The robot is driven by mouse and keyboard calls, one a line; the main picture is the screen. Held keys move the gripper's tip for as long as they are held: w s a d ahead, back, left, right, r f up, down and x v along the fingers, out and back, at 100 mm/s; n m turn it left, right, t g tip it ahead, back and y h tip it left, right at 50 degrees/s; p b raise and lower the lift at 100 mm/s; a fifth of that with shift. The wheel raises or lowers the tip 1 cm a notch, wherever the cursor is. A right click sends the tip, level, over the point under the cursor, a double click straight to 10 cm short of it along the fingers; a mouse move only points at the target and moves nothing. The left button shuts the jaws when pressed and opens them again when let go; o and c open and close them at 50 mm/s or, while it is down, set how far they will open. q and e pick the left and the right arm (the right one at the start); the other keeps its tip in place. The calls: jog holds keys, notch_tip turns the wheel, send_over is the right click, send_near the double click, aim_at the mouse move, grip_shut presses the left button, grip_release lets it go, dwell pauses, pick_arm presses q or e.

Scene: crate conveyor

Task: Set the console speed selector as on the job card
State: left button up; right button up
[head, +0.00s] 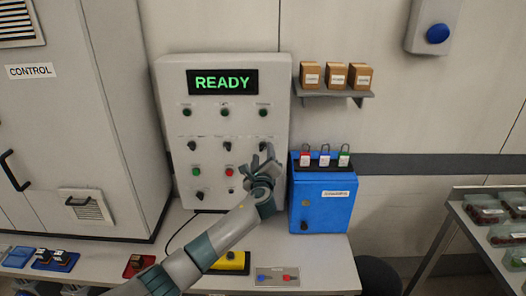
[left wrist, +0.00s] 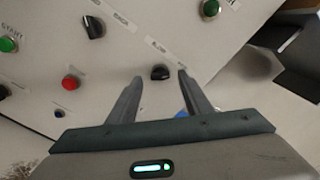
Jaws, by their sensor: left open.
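The console (head: 173,120) is a pale upright panel with a lit green READY display (head: 223,82). My left gripper (head: 265,153) is at its right side, fingers open toward the panel. In the left wrist view, a black selector knob (left wrist: 160,72) sits between the tips of the open left gripper (left wrist: 160,78), with gaps to both fingers. Small, blurred labels are beside it. Another black knob (left wrist: 93,26) and a red button (left wrist: 70,83) are to its left. I cannot make out a job card. My right gripper is out of view.
A blue box (head: 322,205) with padlocks on top stands right of the console. A shelf (head: 335,95) with small cartons is above it. A yellow-and-black box (head: 232,262) and a tray (head: 277,276) are on the table below.

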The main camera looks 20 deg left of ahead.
pick_arm(q)
jog(key=shift+x, duration=0.85)
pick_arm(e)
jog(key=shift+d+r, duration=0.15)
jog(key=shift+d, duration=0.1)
pick_arm(q)
jog(key=c, duration=1.1)
jog(key=shift+o, duration=0.2)
